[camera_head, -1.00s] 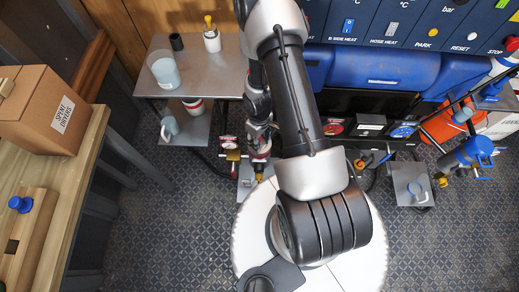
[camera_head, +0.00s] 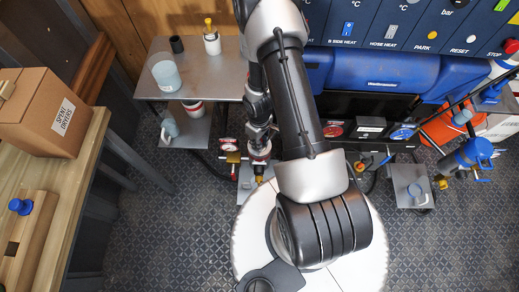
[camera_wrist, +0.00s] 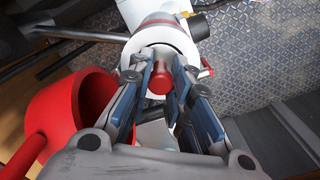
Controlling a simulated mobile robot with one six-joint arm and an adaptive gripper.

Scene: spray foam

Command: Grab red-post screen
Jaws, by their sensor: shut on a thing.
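The red post (camera_wrist: 158,80) stands between my gripper's two fingers in the wrist view. It rises from the middle of a white round part (camera_wrist: 166,36), and I take it as the screen's post. My gripper (camera_wrist: 161,64) is shut on the post, one blue-grey finger pad on each side. The lower part of the post and the screen body are hidden. In the head view my gripper is small, pointing down beyond the white round base, and the post cannot be made out.
A red open cup (camera_wrist: 72,108) is close left of my fingers in the wrist view. In the head view, a grey metal table (camera_head: 205,78) stands at the back left, a wooden bench (camera_head: 60,190) with a cardboard box (camera_head: 42,108) at the left, and a blue-topped machine (camera_head: 370,75) at the back.

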